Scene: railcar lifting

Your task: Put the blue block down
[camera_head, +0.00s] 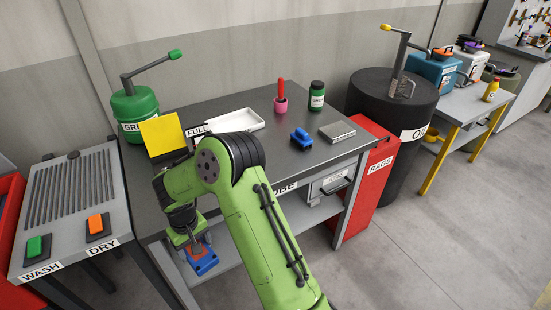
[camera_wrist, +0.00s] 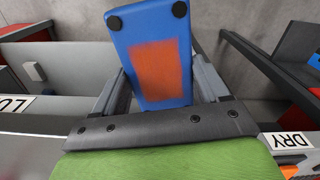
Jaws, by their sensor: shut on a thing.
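The blue block (camera_head: 206,266) has an orange-red patch on its face. My gripper (camera_head: 198,250) is shut on it, in front of the left part of the dark-topped table (camera_head: 231,109). In the wrist view the block (camera_wrist: 152,22) sits between the two fingers of my gripper (camera_wrist: 160,80), with the orange patch and two black round spots showing. The block hangs lower in the picture than the table top; I cannot tell its exact height. My arm hides part of the table's front.
On the table are a white tray (camera_head: 248,119), a yellow panel (camera_head: 162,134), a pink cup (camera_head: 281,104), a green jar (camera_head: 317,94), a blue handled object (camera_head: 301,138) and a grey plate (camera_head: 337,131). The wash-dry stand (camera_head: 72,190) is at left. A red rags bin (camera_head: 368,185) stands at right.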

